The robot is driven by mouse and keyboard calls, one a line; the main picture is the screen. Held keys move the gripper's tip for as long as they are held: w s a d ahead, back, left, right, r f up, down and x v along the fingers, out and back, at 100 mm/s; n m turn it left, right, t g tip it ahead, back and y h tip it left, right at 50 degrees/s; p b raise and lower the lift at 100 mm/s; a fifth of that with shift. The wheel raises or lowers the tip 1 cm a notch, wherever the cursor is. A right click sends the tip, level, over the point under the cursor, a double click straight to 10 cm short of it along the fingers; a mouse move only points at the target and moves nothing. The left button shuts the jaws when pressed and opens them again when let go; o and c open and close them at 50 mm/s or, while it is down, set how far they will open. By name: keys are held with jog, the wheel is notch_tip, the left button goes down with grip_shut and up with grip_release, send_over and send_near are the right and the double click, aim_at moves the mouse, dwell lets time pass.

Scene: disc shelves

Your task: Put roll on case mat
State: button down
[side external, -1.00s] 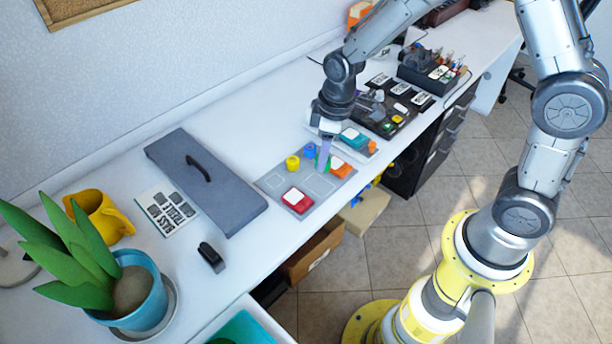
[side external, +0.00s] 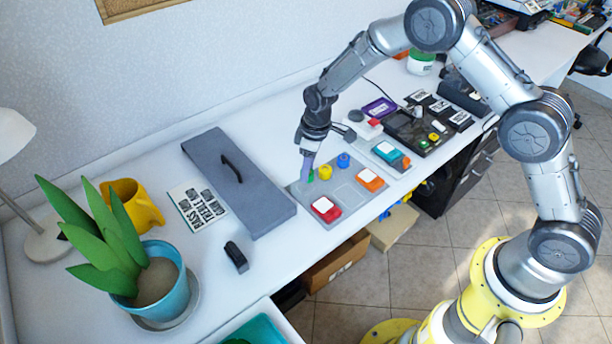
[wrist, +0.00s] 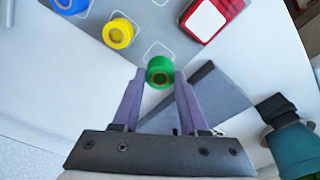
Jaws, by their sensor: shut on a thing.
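My gripper (side external: 309,172) is shut on a green roll (wrist: 160,72), which sits between the two purple fingertips. It shows as a small green patch in the side view (side external: 311,176). It is at the left end of the grey mat (side external: 341,194), which has pale outlined squares. I cannot tell whether the roll touches the mat. A yellow roll (side external: 325,172) and a blue roll (side external: 343,160) stand in a row on the mat's back side. A red case (side external: 326,209) and an orange case (side external: 370,180) lie along its front side.
A grey slab with a black handle (side external: 232,167) lies just left of the mat. A small black object (side external: 236,256) is near the front edge. A teal case (side external: 386,150) lies on another mat to the right. A potted plant (side external: 164,293) stands at the front left.

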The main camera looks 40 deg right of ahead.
jog(key=shift+w+f, duration=0.15)
jog(key=shift+f, duration=0.05)
jog(key=shift+w+f, duration=0.15)
jog(key=shift+f, duration=1.5)
jog(key=shift+f, duration=0.2)
jog(key=shift+c, duration=2.2)
grip_release()
jog(key=shift+r, duration=0.15)
